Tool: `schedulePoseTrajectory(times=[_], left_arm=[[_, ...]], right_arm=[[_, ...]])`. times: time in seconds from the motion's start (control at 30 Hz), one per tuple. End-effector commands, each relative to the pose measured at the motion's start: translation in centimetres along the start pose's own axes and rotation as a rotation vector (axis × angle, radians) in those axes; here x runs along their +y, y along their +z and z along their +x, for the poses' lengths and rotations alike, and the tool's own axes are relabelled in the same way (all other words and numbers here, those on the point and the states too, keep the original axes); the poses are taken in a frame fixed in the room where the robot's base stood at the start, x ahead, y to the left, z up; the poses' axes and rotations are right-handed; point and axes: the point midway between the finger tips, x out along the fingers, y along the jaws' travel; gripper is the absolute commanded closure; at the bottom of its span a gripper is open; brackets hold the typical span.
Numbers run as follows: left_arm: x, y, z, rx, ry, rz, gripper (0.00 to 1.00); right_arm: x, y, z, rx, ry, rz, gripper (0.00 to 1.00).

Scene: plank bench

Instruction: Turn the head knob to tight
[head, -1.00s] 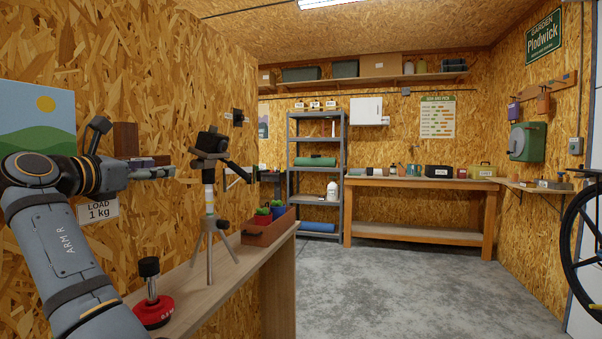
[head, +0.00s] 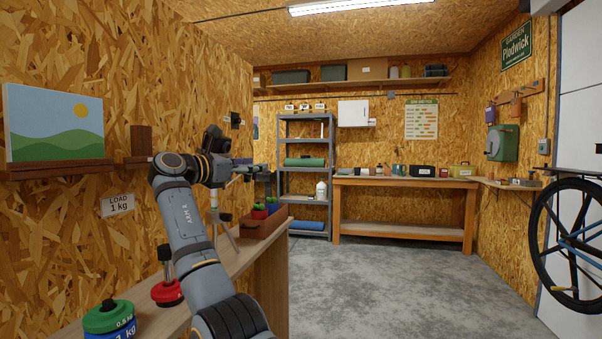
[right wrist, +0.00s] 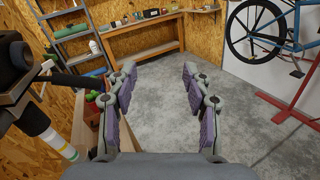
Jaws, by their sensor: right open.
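The tripod stands on the wooden shelf at the left; its black head (head: 213,140) shows above my right arm in the head view, and the arm hides much of its post. In the right wrist view the black tripod head (right wrist: 18,68) is at the left edge, above a white post with coloured bands, and a dark handle reaches right from it. I cannot tell the head knob or its setting apart from the dark head. My right gripper (head: 243,166) is at the head's right side. In the wrist view its fingers (right wrist: 158,92) are apart and empty. My left gripper is not in view.
On the shelf are a red weight (head: 167,293) with a black-topped stem, stacked green and blue weights (head: 110,318), and a brown planter box (head: 262,224). A picture (head: 54,122) stands on a wall ledge. A bicycle (head: 570,245) is at right.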

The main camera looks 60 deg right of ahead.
Motion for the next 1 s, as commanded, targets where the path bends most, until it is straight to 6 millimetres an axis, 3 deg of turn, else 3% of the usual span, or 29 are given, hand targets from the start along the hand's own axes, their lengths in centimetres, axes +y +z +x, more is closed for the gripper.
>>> schedulePoseTrajectory(times=[0.2, 0.5, 0.7, 1.0], left_arm=[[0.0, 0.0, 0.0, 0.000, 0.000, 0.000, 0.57], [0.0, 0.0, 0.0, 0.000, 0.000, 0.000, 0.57], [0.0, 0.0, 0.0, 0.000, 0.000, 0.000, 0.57], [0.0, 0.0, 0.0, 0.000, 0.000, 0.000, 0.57]], right_arm=[[-2.6, 0.1, 4.9, -0.019, -0.087, 0.006, 0.50], [-6.2, -0.5, 10.4, -0.041, -0.180, 0.032, 0.50], [-7.3, -0.8, 12.1, -0.051, -0.207, 0.045, 0.50], [-7.5, -0.9, 12.3, -0.051, -0.210, 0.048, 0.50]])
